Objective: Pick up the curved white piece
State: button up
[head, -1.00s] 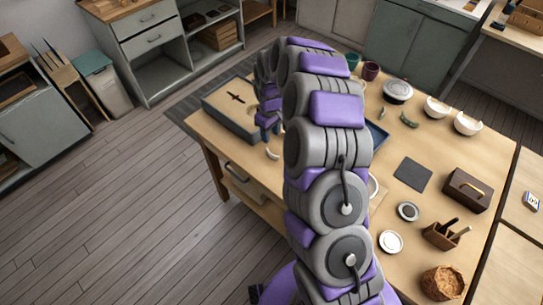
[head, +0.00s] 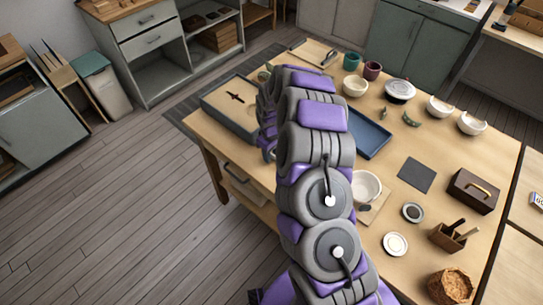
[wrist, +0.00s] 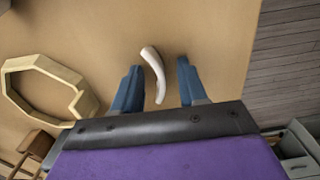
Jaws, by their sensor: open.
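The curved white piece (wrist: 153,72) lies on the wooden table top (wrist: 215,35) in the wrist view. My gripper (wrist: 158,82) is open, with a blue finger on each side of the piece. The piece lies between the two fingers, with a gap on both sides, a little closer to the left finger. I cannot tell how high the fingertips are above the table. In the head view my own arm hides the gripper and the piece.
A pale wooden ring-shaped frame (wrist: 45,88) lies left of the gripper. The table edge and grey floor (wrist: 290,60) are to the right. In the head view, a sand-topped tray (head: 232,108), a blue tray (head: 371,137) and a white bowl (head: 366,186) stand around the arm.

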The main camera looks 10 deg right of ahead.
grip_shut()
jog(key=shift+r, duration=0.1)
dwell(0.4)
